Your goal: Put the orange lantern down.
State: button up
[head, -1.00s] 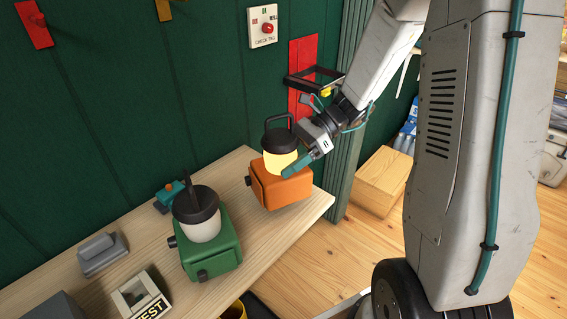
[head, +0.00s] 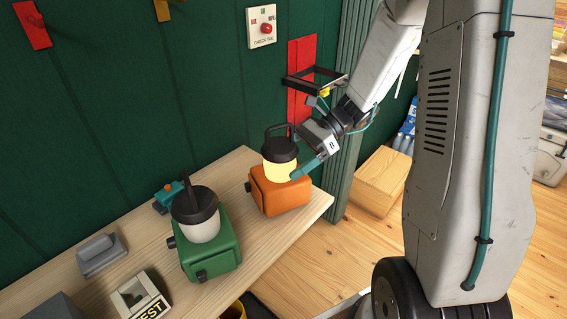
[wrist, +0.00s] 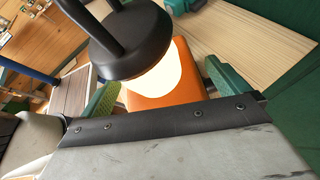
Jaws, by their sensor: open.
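The orange lantern (head: 279,196) stands upright on the right end of the wooden bench, its pale globe lit under a black cap and handle. It also shows in the wrist view (wrist: 183,76). My gripper (head: 304,166) is at the lantern's right side at globe height. In the wrist view, my gripper's green fingers (wrist: 165,90) are spread apart on either side of the lantern. The fingers are open, with gaps visible between them and the globe. The far finger is mostly hidden in the head view.
A green lantern (head: 211,256) stands on the bench (head: 137,221) to the left. A grey block (head: 101,255), a small teal item (head: 168,197) and a TEST box (head: 141,297) are further left. The green wall is behind. A wooden box (head: 381,181) sits on the floor at right.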

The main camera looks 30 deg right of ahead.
jog(key=v, duration=0.9)
jog(key=shift+d+r, duration=0.25)
jog(key=shift+d, duration=0.05)
dwell(1.6)
